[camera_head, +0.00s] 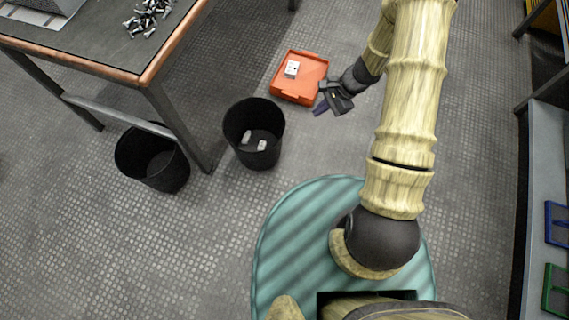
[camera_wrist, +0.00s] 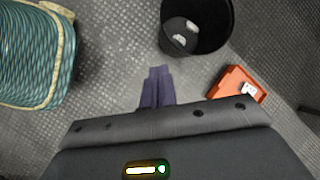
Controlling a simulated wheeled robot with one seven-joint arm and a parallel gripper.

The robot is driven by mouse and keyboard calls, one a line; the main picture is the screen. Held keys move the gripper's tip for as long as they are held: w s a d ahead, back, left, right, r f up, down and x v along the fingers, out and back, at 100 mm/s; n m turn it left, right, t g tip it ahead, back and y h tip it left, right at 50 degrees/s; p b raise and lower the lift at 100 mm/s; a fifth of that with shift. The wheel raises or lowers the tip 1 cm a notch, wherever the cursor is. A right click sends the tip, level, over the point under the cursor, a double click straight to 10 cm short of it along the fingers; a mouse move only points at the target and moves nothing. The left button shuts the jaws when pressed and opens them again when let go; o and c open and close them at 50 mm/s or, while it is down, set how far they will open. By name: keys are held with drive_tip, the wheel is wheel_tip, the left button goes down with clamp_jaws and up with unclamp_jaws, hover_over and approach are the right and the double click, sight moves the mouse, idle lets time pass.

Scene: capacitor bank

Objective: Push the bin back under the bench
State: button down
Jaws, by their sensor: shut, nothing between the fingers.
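A black round bin (camera_head: 240,146) stands upright on the open floor, right of the bench leg, with two small pale items inside. It also shows at the top of the wrist view (camera_wrist: 218,45). A second black bin (camera_head: 165,180) stands at the foot of the bench (camera_head: 140,78), left of the near leg; the bench's lower rail partly overlaps its rim. My gripper (camera_head: 320,108) is to the right of the first bin, apart from it, above the floor. Its dark purple fingers (camera_wrist: 157,84) are together and empty in the wrist view.
An orange tray (camera_head: 291,97) holding a white block (camera_head: 292,68) lies on the floor just behind my gripper. Loose bolts (camera_head: 148,17) lie on the bench top. A shelf unit (camera_head: 548,180) stands at the right. Floor between the first bin and the bench leg is clear.

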wheel_tip(320, 180, down, 42)
drive_tip(key=m+t+y+b, duration=0.2)
drive_tip(key=m+b, duration=0.8)
drive_tip(key=b, duration=0.7)
drive_tip(key=shift+w+a+f+t, duration=0.25)
drive_tip(key=shift+w+t, duration=0.1)
drive_tip(key=shift+t, duration=0.45)
drive_tip(key=shift+a, duration=0.1)
drive_tip(key=b+x, duration=0.6)
drive_tip(key=x, duration=0.3)
drive_tip(key=shift+w+a+f, duration=0.1)
drive_tip(key=shift+a+f, duration=0.15)
drive_tip(key=shift+f, duration=0.1)
drive_tip(key=a+b, duration=0.1)
drive_tip(key=w+a+b, duration=0.1)
drive_tip(key=a, duration=0.1)
drive_tip(key=shift+w, duration=0.1)
drive_tip(key=shift+w+a+r, duration=0.1)
drive_tip(key=shift+w+a, duration=0.05)
drive_tip(key=shift+a, duration=0.35)
